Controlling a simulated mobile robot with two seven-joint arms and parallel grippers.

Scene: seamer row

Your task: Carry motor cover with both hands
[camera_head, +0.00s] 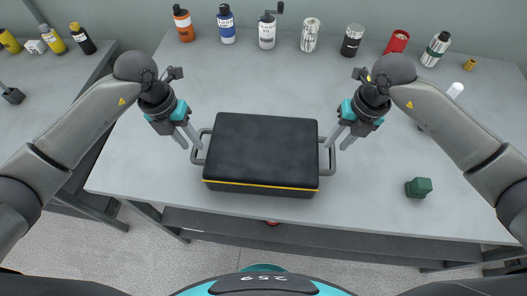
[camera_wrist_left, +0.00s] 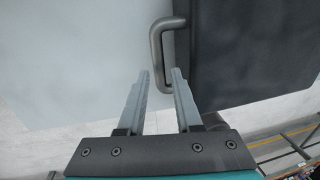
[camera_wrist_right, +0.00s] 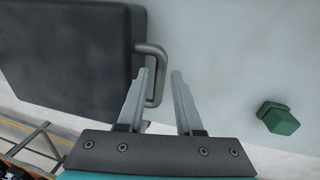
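The motor cover (camera_head: 262,147) is a black box with a yellow line along its lower front edge and a grey handle on each side. It lies flat on the grey table. My left gripper (camera_head: 193,146) is open at the left handle (camera_head: 199,150); in the left wrist view the handle (camera_wrist_left: 157,50) shows just beyond the parted fingertips (camera_wrist_left: 159,72). My right gripper (camera_head: 337,144) is open at the right handle (camera_head: 331,158); in the right wrist view the handle (camera_wrist_right: 156,75) shows by the left finger, with the fingertips (camera_wrist_right: 160,72) apart. I cannot tell whether either gripper touches its handle.
Several bottles and cans, among them an orange bottle (camera_head: 184,24) and a black can (camera_head: 352,40), stand along the table's back. A dark green block (camera_head: 418,187) sits at the right. The table (camera_head: 150,180) is clear left of the cover. A second table with bottles stands far left.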

